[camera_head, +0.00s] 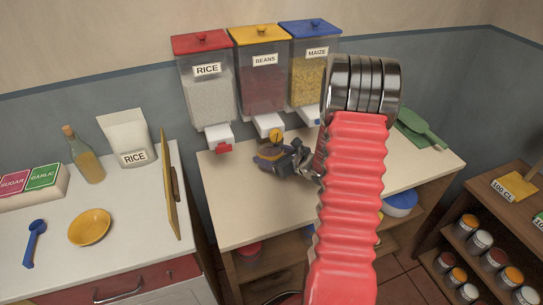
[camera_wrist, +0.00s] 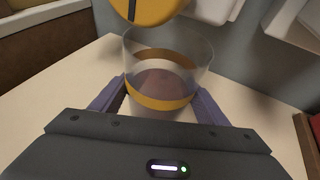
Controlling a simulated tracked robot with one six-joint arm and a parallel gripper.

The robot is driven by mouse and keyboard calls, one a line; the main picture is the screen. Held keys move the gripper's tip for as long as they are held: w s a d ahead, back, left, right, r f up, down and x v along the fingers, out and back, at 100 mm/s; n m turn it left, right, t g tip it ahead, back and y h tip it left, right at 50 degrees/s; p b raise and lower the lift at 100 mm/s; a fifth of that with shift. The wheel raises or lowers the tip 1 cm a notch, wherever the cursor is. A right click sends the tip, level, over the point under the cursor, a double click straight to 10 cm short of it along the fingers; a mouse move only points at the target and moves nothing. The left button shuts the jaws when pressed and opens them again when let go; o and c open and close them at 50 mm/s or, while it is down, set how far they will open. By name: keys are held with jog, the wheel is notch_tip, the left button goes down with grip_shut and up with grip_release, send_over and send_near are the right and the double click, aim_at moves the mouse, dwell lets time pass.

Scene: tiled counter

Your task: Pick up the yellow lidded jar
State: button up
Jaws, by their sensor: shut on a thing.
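I cannot tell whether the jar touches the counter.
Rice (camera_head: 208,97), beans (camera_head: 262,85) and maize (camera_head: 313,75) dispensers hang on the wall behind, their spouts close to the jar. A wooden board (camera_head: 169,185) stands left. The counter's front left (camera_head: 235,215) is clear.

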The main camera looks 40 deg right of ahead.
notch_tip(320, 180, up, 3)
jog(key=shift+f, duration=0.15)
jog(key=shift+s+d+r, duration=0.1)
jog(key=shift+s+r, duration=0.1)
jog(key=shift+r, duration=0.05)
jog(key=s, duration=0.5)
jog(key=s+d, duration=0.1)
jog(key=s, duration=0.5)
jog(key=s+d, duration=0.1)
jog(key=s, duration=0.5)
jog(key=shift+s+d+f, duration=0.1)
jog(key=shift+s+d, duration=0.05)
jog(key=shift+s, duration=0.05)
